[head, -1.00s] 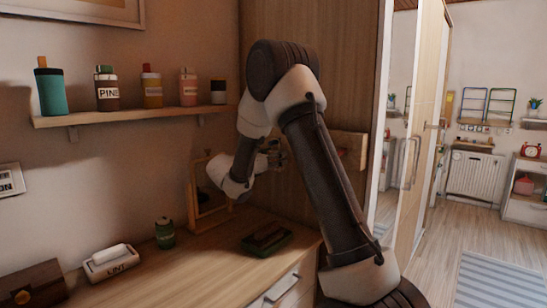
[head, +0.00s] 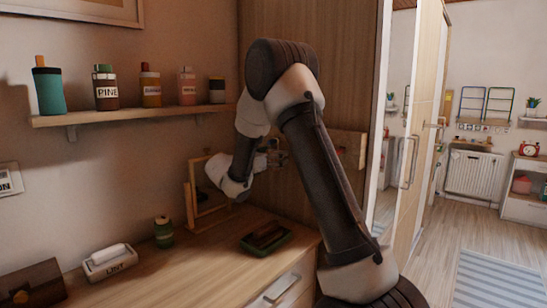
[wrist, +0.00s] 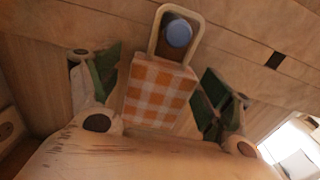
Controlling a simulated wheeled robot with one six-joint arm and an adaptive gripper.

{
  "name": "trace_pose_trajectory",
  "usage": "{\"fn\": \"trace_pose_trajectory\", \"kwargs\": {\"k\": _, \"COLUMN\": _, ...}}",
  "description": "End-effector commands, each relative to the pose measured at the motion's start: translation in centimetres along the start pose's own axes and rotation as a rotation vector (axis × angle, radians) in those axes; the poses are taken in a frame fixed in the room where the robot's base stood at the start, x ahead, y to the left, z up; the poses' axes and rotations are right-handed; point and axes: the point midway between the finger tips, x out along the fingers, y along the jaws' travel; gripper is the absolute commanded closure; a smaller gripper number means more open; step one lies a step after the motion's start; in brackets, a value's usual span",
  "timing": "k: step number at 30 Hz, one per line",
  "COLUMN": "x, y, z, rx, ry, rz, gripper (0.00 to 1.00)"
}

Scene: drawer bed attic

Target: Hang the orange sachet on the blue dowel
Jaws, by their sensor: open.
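The orange-and-white checked sachet (wrist: 158,92) hangs in the middle of the wrist view, with a pale loop (wrist: 155,42) at its top. The round end of the blue dowel (wrist: 178,33) shows inside the loop, near its upper part. My gripper (wrist: 160,78) is open, with one dark green finger pad on each side of the sachet and visible gaps between. In the head view my gripper (head: 272,156) is by the wooden panel, partly hidden by my arm. I cannot make out the sachet or the blue dowel there.
A wooden board (head: 350,148) on the panel is partly behind my arm. A framed mirror (head: 207,205), a green tray (head: 266,239), a green jar (head: 164,232) and a lint roller (head: 109,261) stand on the desk. A shelf (head: 150,115) with several bottles is above.

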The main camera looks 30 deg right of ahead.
Motion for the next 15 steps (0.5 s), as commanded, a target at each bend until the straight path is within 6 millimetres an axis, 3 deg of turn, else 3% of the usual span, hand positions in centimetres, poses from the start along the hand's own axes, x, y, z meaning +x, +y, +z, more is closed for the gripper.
{"fn": "trace_pose_trajectory", "kwargs": {"k": 5, "x": -1.7, "y": 0.1, "z": 0.0, "rx": 0.0, "ry": 0.0, "rz": 0.004, "gripper": 0.21}}
{"fn": "trace_pose_trajectory", "kwargs": {"k": 15, "x": -9.1, "y": 0.1, "z": 0.0, "rx": 0.0, "ry": 0.0, "rz": 0.005, "gripper": 0.21}}
